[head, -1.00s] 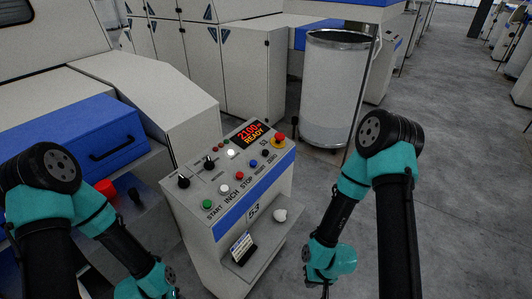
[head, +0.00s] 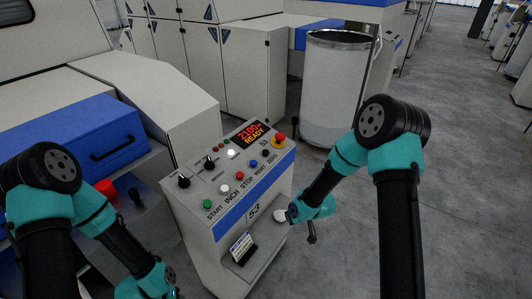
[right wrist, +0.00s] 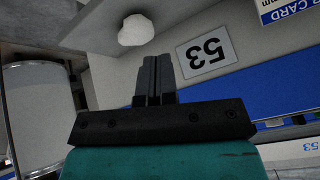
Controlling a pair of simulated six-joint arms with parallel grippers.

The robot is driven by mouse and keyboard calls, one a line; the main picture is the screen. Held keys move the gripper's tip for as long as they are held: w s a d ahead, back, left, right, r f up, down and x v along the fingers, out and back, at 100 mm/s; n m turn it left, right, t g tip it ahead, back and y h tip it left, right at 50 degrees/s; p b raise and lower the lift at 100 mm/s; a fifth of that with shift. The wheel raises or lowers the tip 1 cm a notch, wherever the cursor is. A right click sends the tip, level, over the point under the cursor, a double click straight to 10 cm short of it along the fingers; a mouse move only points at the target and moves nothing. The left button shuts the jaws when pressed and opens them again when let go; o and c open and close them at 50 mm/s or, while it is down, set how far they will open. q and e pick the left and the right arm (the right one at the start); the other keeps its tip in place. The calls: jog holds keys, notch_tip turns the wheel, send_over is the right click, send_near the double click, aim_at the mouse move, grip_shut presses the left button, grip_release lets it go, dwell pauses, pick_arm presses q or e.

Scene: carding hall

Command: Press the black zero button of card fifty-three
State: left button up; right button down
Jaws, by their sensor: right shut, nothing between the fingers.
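The control stand of card 53 (head: 203,250) stands in the middle of the head view. Its sloping top has a row of buttons. The black zero button (head: 265,153) is at the far right end of the row, beside the ZERO label. The white 53 plate (head: 253,212) is on the front, and it also shows upside down in the right wrist view (right wrist: 206,52). My right gripper (right wrist: 153,60) is shut and empty, in front of the stand's front face and below the button panel. The zero button is outside the wrist view. My left gripper's fingers are not visible.
A red emergency knob (head: 280,137) on a yellow base stands close to the zero button. The blue reset button (head: 253,163) is its other neighbour. The display (head: 252,134) reads 2100 READY. A white rounded lump (right wrist: 136,30) lies on the lower shelf. A tall can (head: 337,90) stands behind.

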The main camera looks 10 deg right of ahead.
jog(key=w+a+r+n+t, duration=0.2)
jog(key=w+r+n+t, duration=0.15)
jog(key=w+r, duration=0.85)
notch_tip(320, 180, up, 14)
jog(key=n+t+y, duration=0.1)
jog(key=n+t, duration=0.1)
jog(key=n, duration=0.4)
send_over(267, 153)
jog(key=s+d, duration=0.2)
jog(key=shift+a+f, duration=0.2)
jog(key=shift+f, duration=0.15)
jog(key=shift+w+a+f, duration=0.25)
jog(key=shift+f, duration=1.15)
jog(key=shift+w+a+f, duration=0.25)
jog(key=shift+a+f, duration=0.05)
jog(key=shift+f, duration=1.05)
jog(key=shift+w+a+f, duration=0.25)
jog(key=shift+f, duration=1.15)
jog(key=shift+w+a+f, duration=0.15)
jog(key=shift+f, duration=0.75)
jog(key=shift+r, duration=0.1)
jog(key=shift+s+r, duration=0.2)
jog(key=shift+r, duration=0.6)
jog(key=shift+r, duration=0.15)
